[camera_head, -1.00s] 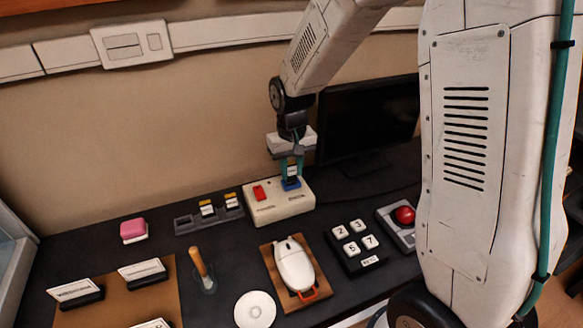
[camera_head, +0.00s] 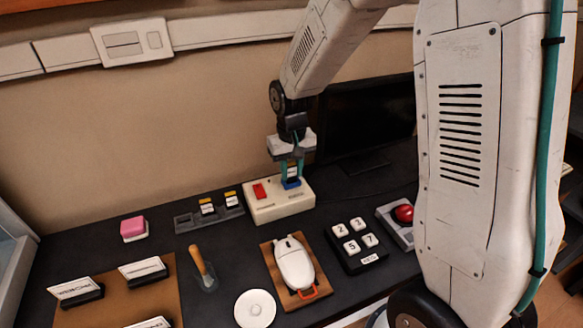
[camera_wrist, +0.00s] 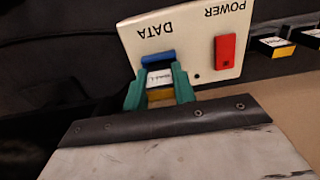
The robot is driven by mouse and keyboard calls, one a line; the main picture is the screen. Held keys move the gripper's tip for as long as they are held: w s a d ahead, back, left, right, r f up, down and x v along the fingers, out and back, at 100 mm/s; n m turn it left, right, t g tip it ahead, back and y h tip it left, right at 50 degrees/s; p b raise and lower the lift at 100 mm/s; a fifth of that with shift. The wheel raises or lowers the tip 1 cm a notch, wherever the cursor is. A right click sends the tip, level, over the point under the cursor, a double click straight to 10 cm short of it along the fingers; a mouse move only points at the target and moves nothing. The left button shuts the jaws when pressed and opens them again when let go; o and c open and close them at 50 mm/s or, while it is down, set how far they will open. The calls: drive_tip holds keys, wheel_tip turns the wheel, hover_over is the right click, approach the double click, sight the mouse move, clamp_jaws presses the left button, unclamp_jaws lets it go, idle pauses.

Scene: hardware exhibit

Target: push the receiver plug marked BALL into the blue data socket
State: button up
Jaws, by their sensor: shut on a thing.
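The cream socket box (camera_head: 279,205) stands on the dark desk and also shows in the wrist view (camera_wrist: 190,30), marked DATA and POWER. Its blue data socket (camera_wrist: 157,57) is beside the DATA mark. My gripper (camera_head: 291,178) is over this socket, with its green fingers pointing down. In the wrist view my gripper (camera_wrist: 160,86) is shut on a plug (camera_wrist: 160,79) with a white label and a yellowish part. The label is too small to read surely. The plug's front end meets the blue socket; how deep it sits is hidden.
A red switch (camera_wrist: 225,55) is on the box. A rack (camera_head: 187,223) with two labelled plugs stands left of it. A white mouse (camera_head: 294,263), a number-key block (camera_head: 343,260) and a dark monitor (camera_head: 365,125) are nearby.

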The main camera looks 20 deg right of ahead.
drive_tip(key=shift+f, duration=0.5)
drive_tip(key=o, duration=1.5)
drive_tip(key=shift+r, duration=0.1)
drive_tip(key=shift+r, duration=3.45)
drive_tip(key=s+d+r, duration=0.1)
drive_tip(key=s+r, duration=0.3)
drive_tip(key=s, duration=0.5)
drive_tip(key=s+d+r+t, duration=0.1)
drive_tip(key=s+r, duration=0.3)
drive_tip(key=s, duration=0.5)
drive_tip(key=s+d+r, duration=0.1)
drive_tip(key=s+r, duration=0.4)
drive_tip(key=s, duration=0.4)
drive_tip(key=shift+s, duration=0.3)
